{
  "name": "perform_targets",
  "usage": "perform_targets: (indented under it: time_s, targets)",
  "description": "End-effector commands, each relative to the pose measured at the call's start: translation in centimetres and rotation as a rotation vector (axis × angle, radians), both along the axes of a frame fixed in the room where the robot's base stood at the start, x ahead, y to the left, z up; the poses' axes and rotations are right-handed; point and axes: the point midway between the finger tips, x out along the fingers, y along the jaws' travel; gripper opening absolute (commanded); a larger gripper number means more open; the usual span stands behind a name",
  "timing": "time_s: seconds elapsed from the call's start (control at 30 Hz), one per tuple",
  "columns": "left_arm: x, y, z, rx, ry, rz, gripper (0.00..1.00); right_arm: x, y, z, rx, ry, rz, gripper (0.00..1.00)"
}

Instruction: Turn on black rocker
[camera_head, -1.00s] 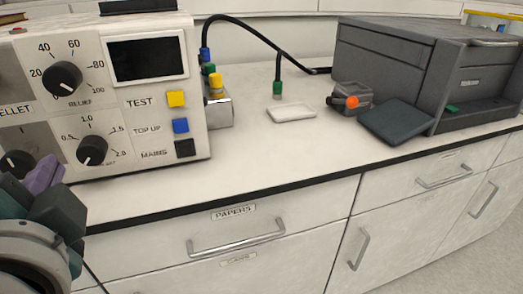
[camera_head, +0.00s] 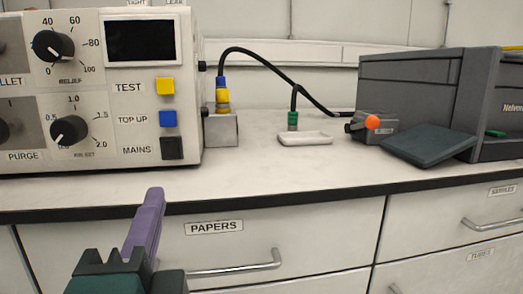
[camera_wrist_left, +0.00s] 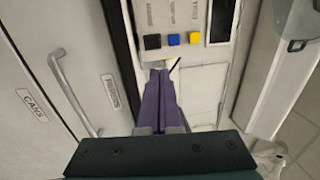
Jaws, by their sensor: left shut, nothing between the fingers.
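The black rocker (camera_head: 172,148) is the lowest of three switches on the cream control panel, beside the MAINS label. The blue switch (camera_head: 167,118) and yellow switch (camera_head: 165,86) are above it. My left gripper (camera_head: 153,194) is shut and empty, its purple fingers pointing up in front of the counter edge, below and apart from the rocker. In the left wrist view, the shut fingers (camera_wrist_left: 160,76) point toward the panel, with the black rocker (camera_wrist_left: 152,42) just beyond their tips. Whether the rocker is on or off cannot be told. My right gripper is not in view.
Dials, including the relief dial (camera_head: 53,45), sit left of the switches. A grey block with a cable (camera_head: 222,130) stands right of the panel. A white tray (camera_head: 305,138) and a dark grey machine (camera_head: 425,90) are farther right. The counter's front strip is clear.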

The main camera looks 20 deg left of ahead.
Motion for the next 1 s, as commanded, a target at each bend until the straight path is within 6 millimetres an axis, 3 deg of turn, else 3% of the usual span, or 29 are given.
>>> perform_targets:
  time_s: [0.27, 0.7, 1.0]
  targets:
    - [2.0, 1.3, 0.6, -0.001, -0.004, 0.003, 0.00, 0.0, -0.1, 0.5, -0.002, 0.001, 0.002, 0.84]
    - [9.6, 5.9, 1.9, 0.000, -0.002, 0.002, 0.00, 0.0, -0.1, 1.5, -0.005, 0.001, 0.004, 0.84]
    - [11.7, 7.2, 2.2, -0.001, -0.001, 0.002, 0.00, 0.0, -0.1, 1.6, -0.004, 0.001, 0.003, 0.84]
